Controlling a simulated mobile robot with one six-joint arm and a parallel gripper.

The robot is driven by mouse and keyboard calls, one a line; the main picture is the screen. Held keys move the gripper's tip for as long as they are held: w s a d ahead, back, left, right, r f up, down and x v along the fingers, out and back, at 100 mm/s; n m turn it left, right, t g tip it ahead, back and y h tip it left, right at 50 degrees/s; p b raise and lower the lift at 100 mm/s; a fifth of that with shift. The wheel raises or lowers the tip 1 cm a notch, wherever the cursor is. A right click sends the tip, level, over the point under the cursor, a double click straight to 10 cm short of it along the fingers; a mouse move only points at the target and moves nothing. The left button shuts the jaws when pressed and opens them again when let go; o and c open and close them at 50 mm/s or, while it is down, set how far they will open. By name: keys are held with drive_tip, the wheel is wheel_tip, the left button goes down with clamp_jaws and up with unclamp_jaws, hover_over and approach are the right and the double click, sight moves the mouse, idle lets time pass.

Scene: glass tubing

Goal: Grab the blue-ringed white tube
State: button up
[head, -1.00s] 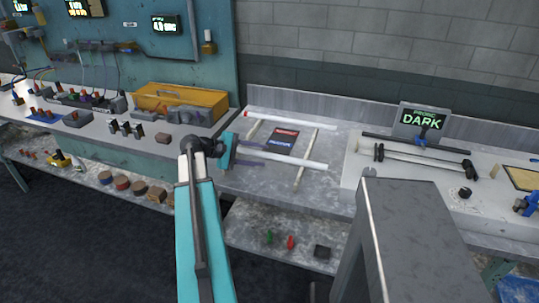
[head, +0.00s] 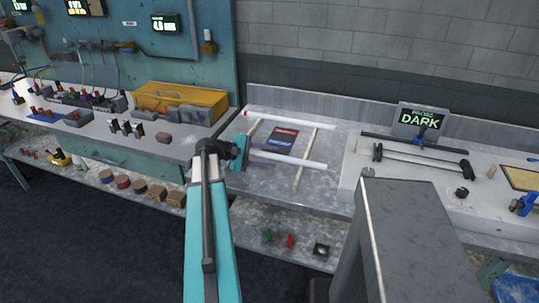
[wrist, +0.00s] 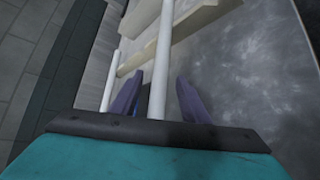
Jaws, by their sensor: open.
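A white tube (head: 292,160) lies across two pale rails on the grey bench, its left end towards my gripper (head: 260,156). In the wrist view this tube (wrist: 163,55) runs down between the two purple fingers of my gripper (wrist: 158,92). A small blue patch shows beside its near end; I cannot tell clearly whether it is a ring. The fingers are open, one on each side of the tube, with gaps visible. Whether they are level with it is unclear. A second white tube with a red end (head: 290,120) lies farther back; its shaft shows at left in the wrist view (wrist: 109,80).
A dark red-and-blue card (head: 283,139) lies between the rails (head: 305,158). A yellow case (head: 180,102) and small parts are on the left bench.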

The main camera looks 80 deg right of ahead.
clamp_jaws()
drive_tip(key=shift+r, duration=0.2)
drive_tip(key=shift+r+b, duration=0.65)
drive_tip(key=shift+r, duration=0.8)
drive_tip(key=a+b, duration=0.1)
drive_tip(key=a, duration=0.3)
drive_tip(key=w+a+r, duration=0.1)
drive_tip(key=a, duration=0.3)
drive_tip(key=w+a+b, duration=0.1)
drive_tip(key=a, duration=0.4)
drive_tip(key=shift+w+r+b, duration=0.1)
drive_tip(key=shift+r+b, duration=0.1)
drive_tip(key=shift+b, duration=0.1)
drive_tip(key=shift+a+f+b, duration=0.1)
drive_tip(key=shift+a+b, duration=0.05)
drive_tip(key=shift+b, duration=0.25)
drive_tip(key=shift+w+b, duration=0.1)
drive_tip(key=shift+b, duration=0.6)
drive_tip(key=a+b, duration=0.1)
drive_tip(key=b, duration=0.3)
drive_tip(key=shift+w, duration=0.15)
drive_tip(key=shift+a+r+b, duration=0.3)
drive_tip(key=shift+a+b, duration=0.35)
drive_tip(key=shift+b, duration=1.1)
